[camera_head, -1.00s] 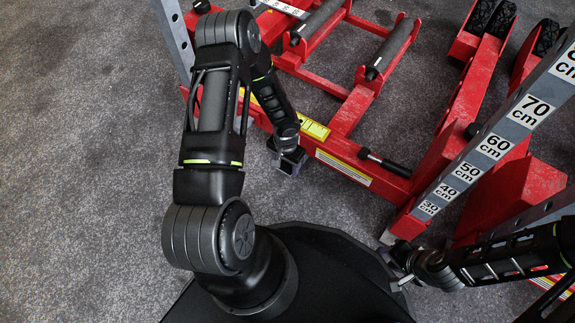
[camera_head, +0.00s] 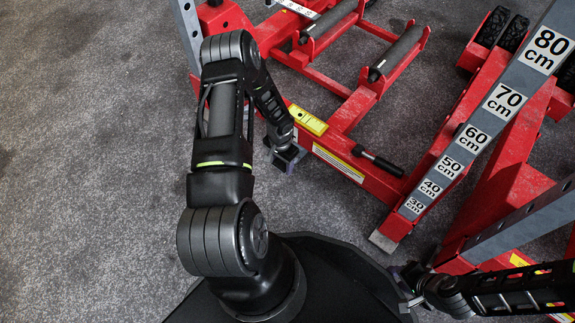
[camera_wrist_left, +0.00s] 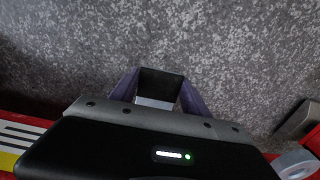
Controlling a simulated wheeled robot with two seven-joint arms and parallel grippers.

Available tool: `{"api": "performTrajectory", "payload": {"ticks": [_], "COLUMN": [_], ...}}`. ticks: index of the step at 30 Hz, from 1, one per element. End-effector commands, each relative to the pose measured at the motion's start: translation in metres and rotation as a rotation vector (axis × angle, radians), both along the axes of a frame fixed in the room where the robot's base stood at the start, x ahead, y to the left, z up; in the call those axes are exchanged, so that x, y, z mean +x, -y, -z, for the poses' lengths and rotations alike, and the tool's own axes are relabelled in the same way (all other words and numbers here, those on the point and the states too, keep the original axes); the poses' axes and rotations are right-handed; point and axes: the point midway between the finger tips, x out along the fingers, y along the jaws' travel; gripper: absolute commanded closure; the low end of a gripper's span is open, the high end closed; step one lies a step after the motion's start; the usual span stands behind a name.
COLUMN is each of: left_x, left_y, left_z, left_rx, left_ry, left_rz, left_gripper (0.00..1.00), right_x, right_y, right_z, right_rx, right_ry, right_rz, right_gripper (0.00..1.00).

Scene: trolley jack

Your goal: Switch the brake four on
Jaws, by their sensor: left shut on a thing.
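My left gripper (camera_head: 287,160) points down to the floor, just in front of the red jack frame's long beam (camera_head: 340,165). In the left wrist view its purple fingers (camera_wrist_left: 159,92) are shut on a small dark piece (camera_wrist_left: 160,84) with a pale lower edge. I cannot tell whether this piece is brake four. A black-gripped lever (camera_head: 378,160) sticks out from the red beam, right of the gripper and apart from it. My right gripper (camera_head: 407,285) is at the lower right, near the jack's foot; its jaw opening is unclear. No label marks brake four.
A grey height post (camera_head: 465,145) marked in centimetres leans across the right. Black wheels (camera_head: 502,28) are at the top right. A yellow block (camera_head: 307,120) lies along the red beam. Grey carpet (camera_head: 90,150) is free at the left.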

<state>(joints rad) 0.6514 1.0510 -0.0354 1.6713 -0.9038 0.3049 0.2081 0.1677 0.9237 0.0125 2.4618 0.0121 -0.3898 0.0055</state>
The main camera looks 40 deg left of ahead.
Motion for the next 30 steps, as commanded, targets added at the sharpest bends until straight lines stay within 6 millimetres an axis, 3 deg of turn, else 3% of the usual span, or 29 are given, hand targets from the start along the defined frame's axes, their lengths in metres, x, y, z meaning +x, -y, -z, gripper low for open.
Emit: {"api": "performTrajectory", "payload": {"ticks": [1,22,23,30], "left_x": [-0.0108,-0.0129,-0.0129,-0.0077], "left_y": [0.0014,0.0010,0.0009,0.0006], "left_z": [0.0092,0.0157,0.0157,0.0135], "left_rx": [-0.003,-0.003,-0.003,-0.001], "left_ry": [-0.024,-0.027,-0.027,-0.016], "left_rz": [0.000,-0.002,-0.002,-0.001], "left_gripper": [1.00,1.00,0.43,0.24], "right_x": [0.0006,0.0015,0.0015,0.0013], "right_y": [0.0001,0.0005,0.0005,0.0006], "right_z": [0.0041,0.0072,0.0072,0.0069], "right_rx": [0.001,0.001,0.001,0.001], "right_ry": [0.001,0.001,0.001,0.001], "right_rz": [0.000,0.001,0.001,0.001], "right_gripper": [0.64,0.64,0.64,0.64]}}
